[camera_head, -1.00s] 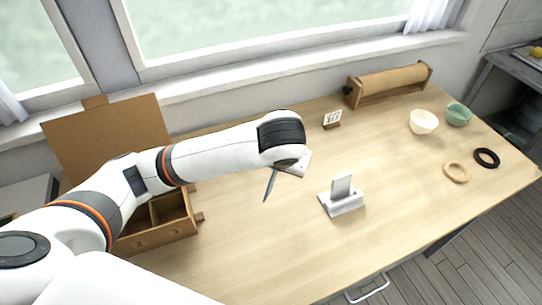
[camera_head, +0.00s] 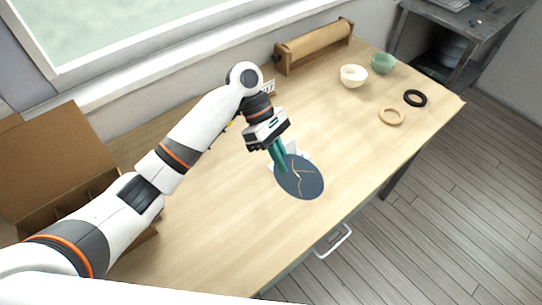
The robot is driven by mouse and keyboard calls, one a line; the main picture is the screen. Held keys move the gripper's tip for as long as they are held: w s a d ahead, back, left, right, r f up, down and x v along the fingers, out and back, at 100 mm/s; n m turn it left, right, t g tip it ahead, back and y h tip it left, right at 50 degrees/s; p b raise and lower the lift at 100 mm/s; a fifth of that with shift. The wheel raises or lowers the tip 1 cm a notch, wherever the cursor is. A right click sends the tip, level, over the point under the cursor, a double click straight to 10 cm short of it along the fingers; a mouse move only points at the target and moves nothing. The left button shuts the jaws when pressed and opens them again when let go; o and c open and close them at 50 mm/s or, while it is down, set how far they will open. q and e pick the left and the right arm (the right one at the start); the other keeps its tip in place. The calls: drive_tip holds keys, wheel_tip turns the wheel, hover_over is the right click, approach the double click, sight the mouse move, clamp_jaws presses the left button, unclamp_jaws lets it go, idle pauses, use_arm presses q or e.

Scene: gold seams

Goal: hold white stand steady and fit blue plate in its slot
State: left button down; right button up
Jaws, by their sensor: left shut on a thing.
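The blue plate (camera_head: 307,183), a dark disc with gold seams, is in the middle of the camera_head view. My left gripper (camera_head: 279,161) comes in from the left and is shut on the upper left edge of the plate. The white stand (camera_head: 292,148) is mostly hidden behind the plate and the gripper fingers; only small white parts show around them. I cannot tell whether the plate touches the stand or sits in its slot. My right gripper is not in view.
A paper-roll holder (camera_head: 315,46) stands at the back. A cream bowl (camera_head: 353,77), a green bowl (camera_head: 383,63), a wooden ring (camera_head: 391,117) and a black ring (camera_head: 415,98) are on the right. The table front is clear.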

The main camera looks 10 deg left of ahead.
sight(290, 144)
use_arm(q)
drive_tip(key=n+t+h, duration=0.2)
drive_tip(key=n+t, duration=0.1)
drive_tip(key=w+d+n+t+h, duration=0.1)
drive_tip(key=n+t+h, duration=0.1)
drive_tip(key=n+h, duration=0.1)
drive_tip(key=n+t+h, duration=0.2)
drive_tip(key=n+t, duration=0.1)
drive_tip(key=shift+w+d+r+t+h, duration=0.1)
drive_tip(key=shift+w+d+t+h, duration=0.2)
drive_tip(key=shift+d+h, duration=0.1)
drive_tip(key=w+a+f+n+t+b, duration=0.1)
drive_tip(key=f+t, duration=0.1)
drive_tip(key=t, duration=0.1)
drive_tip(key=w+a+f+n+t+b, duration=0.1)
drive_tip(key=n+t, duration=0.1)
drive_tip(key=t, duration=0.1)
drive_tip(key=w+a+f+n+t+y+b, duration=0.1)
drive_tip(key=f+n+t+b, duration=0.1)
drive_tip(key=t, duration=0.1)
drive_tip(key=shift+w+f, duration=0.35)
drive_tip(key=shift+w, duration=0.05)
